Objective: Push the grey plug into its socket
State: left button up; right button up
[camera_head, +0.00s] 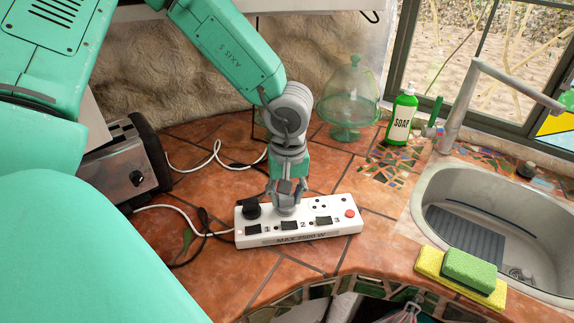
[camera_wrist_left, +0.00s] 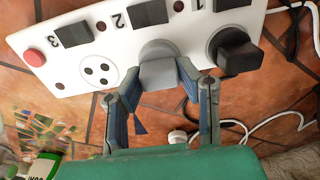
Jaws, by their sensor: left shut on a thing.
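The white power strip (camera_head: 345,227) lies on the tiled counter, with switches marked 1, 2 and 3 and a red button. My left gripper (camera_head: 286,192) points down over the strip's middle socket, its fingers shut on the grey plug (camera_head: 286,210). In the left wrist view the grey plug (camera_wrist_left: 158,73) sits between the two fingertips, at the middle socket beside switch 2. The plug covers that socket, so I cannot tell how deep it sits. A black plug (camera_wrist_left: 235,48) stands in the socket by switch 1. The round socket (camera_wrist_left: 100,69) by switch 3 is empty. My right gripper is out of view.
A toaster (camera_head: 125,165) and loose cables (camera_head: 195,220) lie left of the strip. A glass dome (camera_head: 348,100) and a green soap bottle (camera_head: 401,115) stand behind. The sink (camera_head: 425,200) and sponges (camera_head: 468,268) are at right. The counter in front of the strip is clear.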

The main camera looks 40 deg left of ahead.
pick_arm(q)
jog(key=shift+s+d+f, duration=0.1)
jog(key=shift+s+f, duration=0.15)
jog(key=shift+f, duration=0.1)
jog(key=o, duration=1.2)
jog(key=shift+c, duration=0.2)
jog(key=shift+w, duration=0.1)
notch_tip(320, 180, up, 7)
jog(key=shift+w+d+r, duration=0.1)
jog(key=shift+w+r, duration=0.05)
jog(key=shift+r, duration=0.45)
jog(key=shift+f, duration=0.1)
